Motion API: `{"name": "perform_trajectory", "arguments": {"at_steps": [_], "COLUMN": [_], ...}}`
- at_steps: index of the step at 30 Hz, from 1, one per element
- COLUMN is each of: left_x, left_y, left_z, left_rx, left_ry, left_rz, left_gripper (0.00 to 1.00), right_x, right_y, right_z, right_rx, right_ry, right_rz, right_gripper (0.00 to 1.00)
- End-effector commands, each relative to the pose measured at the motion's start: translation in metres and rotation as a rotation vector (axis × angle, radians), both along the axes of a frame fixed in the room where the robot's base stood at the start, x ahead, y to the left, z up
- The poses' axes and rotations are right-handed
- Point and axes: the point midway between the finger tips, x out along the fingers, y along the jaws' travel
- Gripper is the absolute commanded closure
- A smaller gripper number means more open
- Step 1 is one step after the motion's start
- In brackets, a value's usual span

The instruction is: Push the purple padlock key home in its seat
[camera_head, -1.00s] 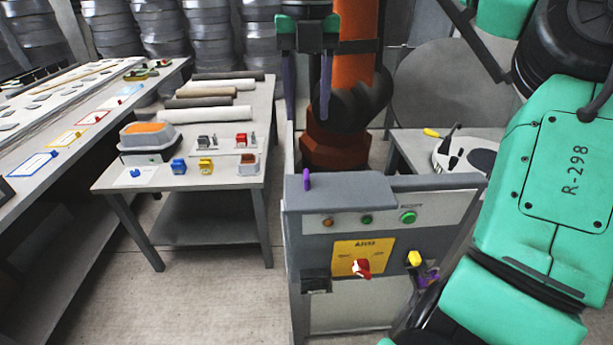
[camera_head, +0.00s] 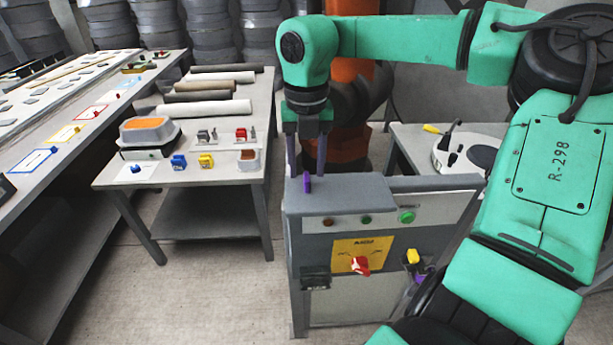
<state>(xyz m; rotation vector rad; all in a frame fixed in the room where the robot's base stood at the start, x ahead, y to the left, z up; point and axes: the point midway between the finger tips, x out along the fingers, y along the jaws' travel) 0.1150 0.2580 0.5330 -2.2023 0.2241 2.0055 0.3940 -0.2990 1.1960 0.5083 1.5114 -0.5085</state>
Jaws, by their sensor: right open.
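The purple padlock key (camera_head: 307,182) stands upright on the grey top of the control cabinet (camera_head: 380,190), near its left end. The seat under it is too small to make out. My right gripper (camera_head: 306,170) points down over the key, with its two purple fingers apart. The fingertips are close to the key, one to each side in the picture; I cannot tell whether they touch it. A purple padlock (camera_head: 418,279) shows low on the cabinet's right side, partly hidden by my arm. My left gripper is not in view.
The cabinet front has a red switch (camera_head: 360,265), a yellow padlock (camera_head: 412,257) and buttons. A side table (camera_head: 215,178) at left holds rolls, a mould and several small coloured parts. An orange robot arm (camera_head: 350,150) stands behind the cabinet.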

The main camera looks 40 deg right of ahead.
Motion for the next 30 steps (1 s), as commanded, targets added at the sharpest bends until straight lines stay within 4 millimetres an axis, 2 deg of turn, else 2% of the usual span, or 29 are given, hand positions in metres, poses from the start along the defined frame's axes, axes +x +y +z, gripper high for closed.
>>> {"name": "perform_trajectory", "arguments": {"at_steps": [1,6,15,16,18,20,30], "left_x": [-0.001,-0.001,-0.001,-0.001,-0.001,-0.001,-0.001], "left_y": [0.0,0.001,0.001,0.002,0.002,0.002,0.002], "left_z": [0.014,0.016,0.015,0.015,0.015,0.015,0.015], "left_rx": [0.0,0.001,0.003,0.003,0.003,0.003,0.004], "left_ry": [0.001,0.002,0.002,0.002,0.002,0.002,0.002], "left_rz": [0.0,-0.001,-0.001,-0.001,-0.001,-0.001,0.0], "left_gripper": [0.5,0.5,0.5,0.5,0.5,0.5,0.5], "right_x": [-0.001,0.0,0.0,0.0,0.0,0.0,0.0], "right_y": [0.0,0.0,0.0,0.0,0.0,0.0,0.0], "right_z": [-0.002,-0.026,-0.029,-0.029,-0.029,-0.029,-0.028], "right_rx": [0.003,0.002,0.0,0.0,0.0,-0.001,-0.001], "right_ry": [0.005,0.001,-0.001,-0.001,-0.001,-0.001,-0.001], "right_rz": [0.001,0.0,-0.001,-0.001,-0.001,-0.001,-0.001], "right_gripper": [0.5,0.5,0.5,0.54,0.81,1.0,1.0]}}
